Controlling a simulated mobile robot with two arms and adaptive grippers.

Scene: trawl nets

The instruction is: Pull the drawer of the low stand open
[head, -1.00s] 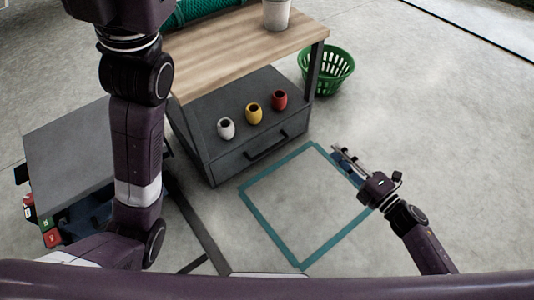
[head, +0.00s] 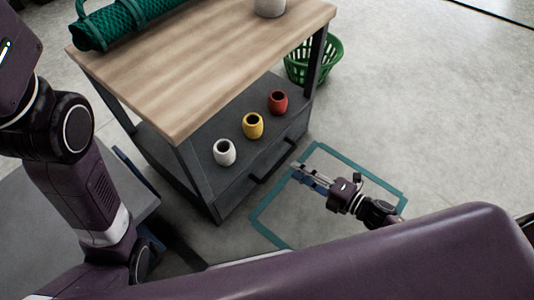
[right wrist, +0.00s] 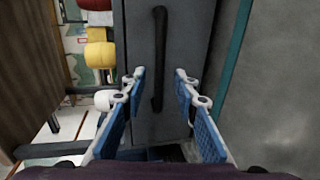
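The low stand (head: 172,158) is a dark grey frame with a wooden top. Its drawer (head: 238,195) is at the bottom front, with a dark bar handle (head: 273,162); the drawer looks shut. In the right wrist view the handle (right wrist: 159,60) runs upright in the picture on the grey drawer front (right wrist: 182,70). My right gripper (head: 297,172) is open and empty, pointing at the handle from in front of the stand. Its blue-padded fingers (right wrist: 160,82) spread on either side of the handle's line. I cannot tell the exact gap. My left gripper is out of view.
White (head: 224,152), yellow (head: 253,125) and red (head: 278,102) pots stand on the stand's lower deck. A green net roll (head: 125,22) and a pale pot (head: 270,6) are on the wooden top. A green basket (head: 325,62) stands behind right. A teal floor outline (head: 352,163) lies in front.

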